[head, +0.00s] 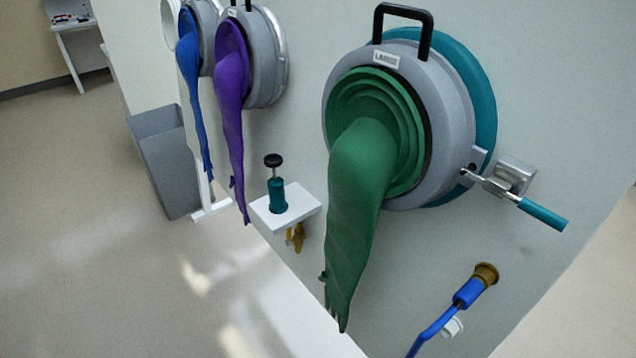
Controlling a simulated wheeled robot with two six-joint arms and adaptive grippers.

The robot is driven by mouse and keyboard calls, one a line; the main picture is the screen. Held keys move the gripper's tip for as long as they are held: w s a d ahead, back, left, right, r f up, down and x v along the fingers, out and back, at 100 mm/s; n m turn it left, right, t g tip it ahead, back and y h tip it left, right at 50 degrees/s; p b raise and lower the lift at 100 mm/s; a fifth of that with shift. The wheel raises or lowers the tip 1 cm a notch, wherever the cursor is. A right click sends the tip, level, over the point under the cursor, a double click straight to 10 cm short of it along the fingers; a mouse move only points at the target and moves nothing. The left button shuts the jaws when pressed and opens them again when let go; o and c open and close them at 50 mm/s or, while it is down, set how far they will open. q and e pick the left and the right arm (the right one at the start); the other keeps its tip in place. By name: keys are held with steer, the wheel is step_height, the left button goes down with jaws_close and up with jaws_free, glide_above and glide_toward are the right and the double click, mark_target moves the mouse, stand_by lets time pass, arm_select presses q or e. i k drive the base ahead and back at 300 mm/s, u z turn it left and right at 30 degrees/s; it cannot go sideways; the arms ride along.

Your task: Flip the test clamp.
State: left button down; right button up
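A metal clamp with a teal handle grip (542,214) is at the right edge of the large round port (455,95). Its lever points down and to the right, away from the port, and its silver bracket (515,175) is fixed on the pale wall. The lever's inner end meets a small lug on the port's grey ring. No label marks it as the test clamp. Neither of my grippers is in view.
A green glove (358,220) hangs from the large port. A blue-handled brass valve (470,290) sits below the clamp. A white shelf (305,205) holds a teal plunger (277,195). Purple (232,110) and blue (190,75) gloves hang further left. A grey bin (165,165) stands behind; floor at left is clear.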

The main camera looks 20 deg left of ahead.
mark_target(554, 221)
steer(key=k, duration=1.3)
steer(key=u, duration=0.75)
steer(key=i, duration=1.45)
steer(key=z, duration=0.45)
